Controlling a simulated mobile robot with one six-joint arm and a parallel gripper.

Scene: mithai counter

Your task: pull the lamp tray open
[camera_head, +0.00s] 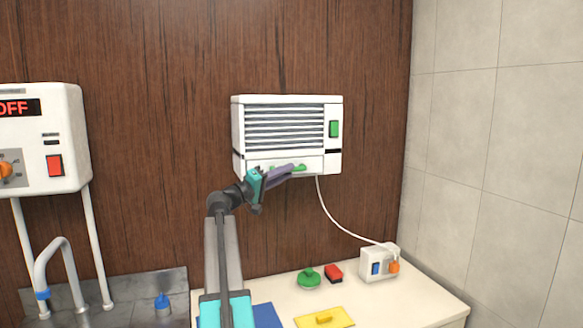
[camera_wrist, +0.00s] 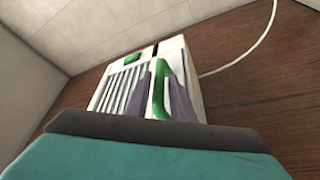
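The white wall unit (camera_head: 287,122) has grey slats, a green switch and the lamp tray (camera_head: 331,163) along its bottom. The tray looks flush with the unit's body. A green handle (camera_head: 301,168) is on the tray's front; it shows upright in the wrist view (camera_wrist: 159,88). My gripper (camera_head: 284,172) is at this handle, its purple fingers covering part of it. In the wrist view the fingers (camera_wrist: 162,100) lie close along both sides of the handle and appear shut on it. The contact at the fingertips is partly hidden.
A white cord (camera_head: 335,222) runs from the unit to a socket box (camera_head: 378,264) on the cream counter (camera_head: 408,300). A green knob-topped thing (camera_head: 308,278), a red block (camera_head: 334,273) and a yellow plate (camera_head: 324,318) lie below. A white control box (camera_head: 45,135) hangs at left.

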